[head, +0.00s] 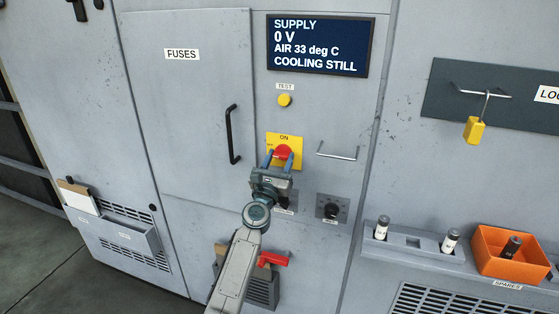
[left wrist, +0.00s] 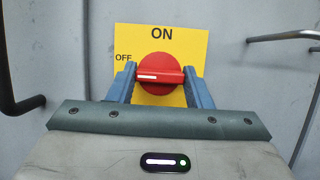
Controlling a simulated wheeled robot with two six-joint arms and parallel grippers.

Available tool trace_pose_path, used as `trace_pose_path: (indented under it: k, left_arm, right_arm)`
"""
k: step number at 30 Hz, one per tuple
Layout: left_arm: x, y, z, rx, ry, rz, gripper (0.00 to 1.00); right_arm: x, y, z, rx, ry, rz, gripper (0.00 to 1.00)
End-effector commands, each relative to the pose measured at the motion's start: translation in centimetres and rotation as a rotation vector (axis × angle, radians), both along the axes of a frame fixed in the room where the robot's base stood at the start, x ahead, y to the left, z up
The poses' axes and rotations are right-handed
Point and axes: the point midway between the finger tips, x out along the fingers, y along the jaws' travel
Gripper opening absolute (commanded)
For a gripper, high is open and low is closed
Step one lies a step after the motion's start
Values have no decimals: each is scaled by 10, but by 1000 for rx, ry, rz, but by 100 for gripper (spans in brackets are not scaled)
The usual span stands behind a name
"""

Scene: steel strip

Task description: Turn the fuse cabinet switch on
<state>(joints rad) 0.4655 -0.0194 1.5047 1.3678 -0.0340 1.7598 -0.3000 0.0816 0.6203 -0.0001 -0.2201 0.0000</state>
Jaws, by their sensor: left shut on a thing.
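The fuse cabinet switch is a red rotary knob (head: 283,152) on a yellow plate (head: 297,140) marked ON at the top. In the left wrist view the red knob (left wrist: 160,74) shows its grip bar lying level, with a white mark on its left end beside the word OFF. My left gripper (head: 282,160) is at the switch, its two blue fingers on either side of the knob. In the left wrist view the left gripper (left wrist: 160,80) is shut on the ends of the bar. My right gripper is in neither view.
A black door handle (head: 232,134) stands left of the switch and a metal bar handle (head: 337,152) right of it. A display (head: 319,45) reads SUPPLY 0 V. A yellow padlock (head: 475,130) hangs at right, above an orange bin (head: 490,262).

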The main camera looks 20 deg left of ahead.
Motion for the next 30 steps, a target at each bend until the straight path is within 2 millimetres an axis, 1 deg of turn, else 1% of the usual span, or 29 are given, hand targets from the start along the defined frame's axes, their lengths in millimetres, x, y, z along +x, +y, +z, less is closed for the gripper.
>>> trace_pose_path:
  k: [5, 11, 21, 30]
  left_arm:
    - [0, 1, -1, 51, -2, 0, 23]
    - [0, 2, -1, 178, -6, 0, 23]
    - [0, 3, 0, 492, -17, 1, 23]
    - [0, 4, 1, 778, -25, 0, 23]
  right_arm:
    - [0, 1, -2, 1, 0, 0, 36]
    - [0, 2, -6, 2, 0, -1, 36]
    - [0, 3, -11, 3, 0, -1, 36]
    - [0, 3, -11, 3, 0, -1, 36]
